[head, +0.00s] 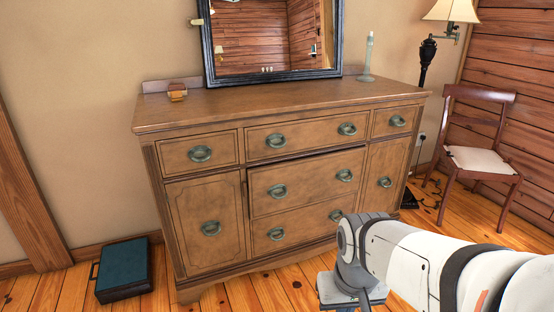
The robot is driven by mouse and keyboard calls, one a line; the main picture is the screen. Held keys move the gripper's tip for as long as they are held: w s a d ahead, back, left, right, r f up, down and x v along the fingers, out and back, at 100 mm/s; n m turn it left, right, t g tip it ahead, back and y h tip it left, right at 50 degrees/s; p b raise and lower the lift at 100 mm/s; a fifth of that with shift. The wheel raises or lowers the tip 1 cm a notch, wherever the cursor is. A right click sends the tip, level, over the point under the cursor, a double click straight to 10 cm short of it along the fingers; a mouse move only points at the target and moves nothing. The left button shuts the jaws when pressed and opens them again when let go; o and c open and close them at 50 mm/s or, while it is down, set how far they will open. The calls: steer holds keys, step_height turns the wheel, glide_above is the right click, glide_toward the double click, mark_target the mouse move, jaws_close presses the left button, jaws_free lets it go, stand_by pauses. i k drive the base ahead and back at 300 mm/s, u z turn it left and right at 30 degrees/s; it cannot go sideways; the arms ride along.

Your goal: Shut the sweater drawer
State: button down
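A brown wooden dresser (190,118) stands against the wall, with several drawers and doors carrying greenish oval handles. The wide middle drawer (308,182) in its centre column stands out a little from the front, with a dark gap along its top and left edges. Its inside is hidden, so I see no sweater. The top drawers and the lower centre drawer (300,228) look flush. My white and grey arm reaches in from the lower right, in front of the dresser's lower right part. My gripper's fingers are not visible.
A mirror (214,78), a small box (177,92) and a candlestick (367,60) are on the dresser top. A teal case (123,268) lies on the floor at left. A chair (480,160) and a lamp (427,60) stand at right. Some floor in front is clear.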

mark_target(283, 186)
steer(key=z, duration=0.05)
steer(key=i, duration=1)
steer(key=u, duration=0.05)
